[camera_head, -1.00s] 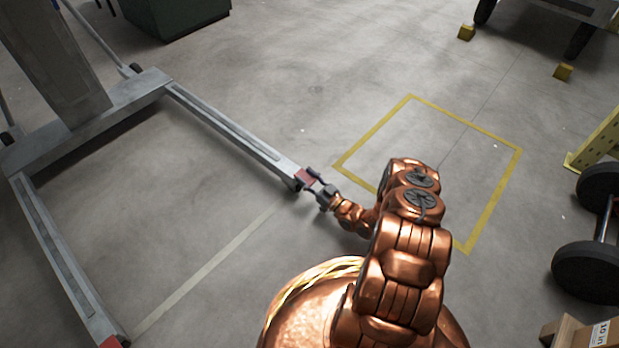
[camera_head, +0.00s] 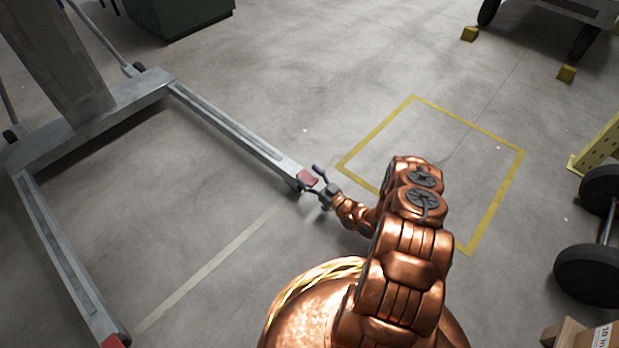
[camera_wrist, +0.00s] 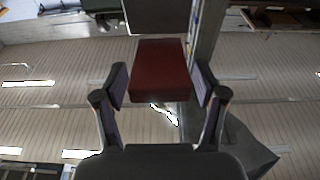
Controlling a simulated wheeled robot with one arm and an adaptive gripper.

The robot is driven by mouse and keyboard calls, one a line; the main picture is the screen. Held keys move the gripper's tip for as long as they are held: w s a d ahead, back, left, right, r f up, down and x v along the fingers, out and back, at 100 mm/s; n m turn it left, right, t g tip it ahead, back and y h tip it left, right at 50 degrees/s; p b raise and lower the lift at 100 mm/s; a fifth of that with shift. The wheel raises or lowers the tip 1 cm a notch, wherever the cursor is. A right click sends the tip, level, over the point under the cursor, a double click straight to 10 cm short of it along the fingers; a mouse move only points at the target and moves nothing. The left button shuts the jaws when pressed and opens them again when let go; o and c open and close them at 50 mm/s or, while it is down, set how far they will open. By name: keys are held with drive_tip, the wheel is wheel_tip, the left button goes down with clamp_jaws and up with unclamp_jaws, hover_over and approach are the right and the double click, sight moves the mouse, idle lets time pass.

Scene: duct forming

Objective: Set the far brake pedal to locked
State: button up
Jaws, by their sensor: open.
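A red brake pedal (camera_head: 308,177) sits on the end of the lifting frame's upper-right leg (camera_head: 235,130). It also shows as a dark red block (camera_wrist: 160,72) in the middle of the wrist view. My gripper (camera_head: 314,181) is open at that leg end, its fingers spread. In the wrist view the two fingertips (camera_wrist: 161,84) stand left and right of the red pedal, with gaps beside it. I cannot tell whether the pedal is locked. A second red pedal (camera_head: 112,341) shows at the end of the lower-left leg, partly cut off by the picture edge.
The frame's grey column (camera_head: 60,60) stands at the upper left. The floor between the legs is clear, as is the yellow floor rectangle (camera_head: 413,97). Dark wheels (camera_head: 588,276) and a cardboard box (camera_head: 570,333) are at the right. A green cabinet (camera_head: 180,15) stands at the back.

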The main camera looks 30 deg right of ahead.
sight(310, 179)
wheel_tip(310, 179, up, 9)
idle(0.8)
drive_tip(key=shift+r, duration=0.1)
